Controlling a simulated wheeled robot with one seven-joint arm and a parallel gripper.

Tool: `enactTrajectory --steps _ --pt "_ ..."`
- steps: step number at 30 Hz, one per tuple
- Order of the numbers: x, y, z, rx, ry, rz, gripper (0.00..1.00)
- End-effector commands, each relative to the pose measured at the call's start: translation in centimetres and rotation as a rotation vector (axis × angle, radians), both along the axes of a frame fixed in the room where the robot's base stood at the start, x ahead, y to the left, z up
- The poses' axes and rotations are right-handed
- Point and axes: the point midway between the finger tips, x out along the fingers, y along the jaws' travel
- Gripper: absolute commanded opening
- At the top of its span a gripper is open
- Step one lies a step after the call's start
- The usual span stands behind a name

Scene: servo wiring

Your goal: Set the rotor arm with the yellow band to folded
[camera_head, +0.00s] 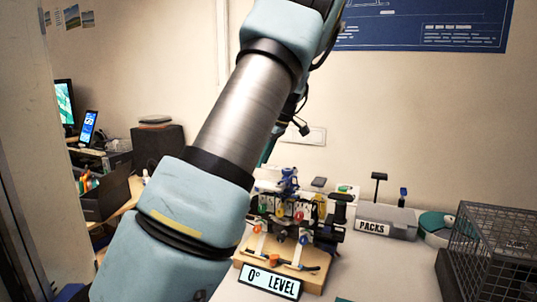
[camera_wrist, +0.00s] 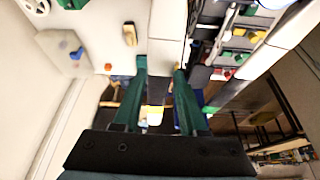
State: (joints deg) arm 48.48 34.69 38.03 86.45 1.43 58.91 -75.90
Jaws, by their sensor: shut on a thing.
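The wiring rig, a wooden base (camera_head: 276,259) bearing dark and white parts with red, orange and blue knobs, stands on the table in the head view. A blue part (camera_head: 288,180) sits on its top. My gripper is hidden in the head view behind my own arm. In the wrist view the two green fingers of my gripper (camera_wrist: 160,68) are a little apart beside the rig (camera_wrist: 225,45). A small white piece with a yellow part (camera_wrist: 155,115) shows between them, seemingly the rotor arm with the yellow band. Its exact contact and angle are unclear.
A "0° LEVEL" sign (camera_head: 270,281) stands in front of the rig. A grey box labelled PACKS (camera_head: 388,223), a teal round thing (camera_head: 436,223) and a wire cage (camera_head: 493,252) are to the right. Some bare table lies between rig and cage.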

Motion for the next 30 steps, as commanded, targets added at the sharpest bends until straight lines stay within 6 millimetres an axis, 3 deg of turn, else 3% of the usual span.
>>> enactTrajectory --steps 12,27,28,30 --pt "-1.6 0.7 0.0 0.0 0.001 0.17 0.0" --pt "-1.8 0.8 0.0 -0.001 0.003 0.189 0.0" --pt "-1.8 0.8 -0.1 -0.001 0.003 0.189 0.43" --pt "-1.8 0.8 -0.1 -0.001 0.003 0.188 0.5"
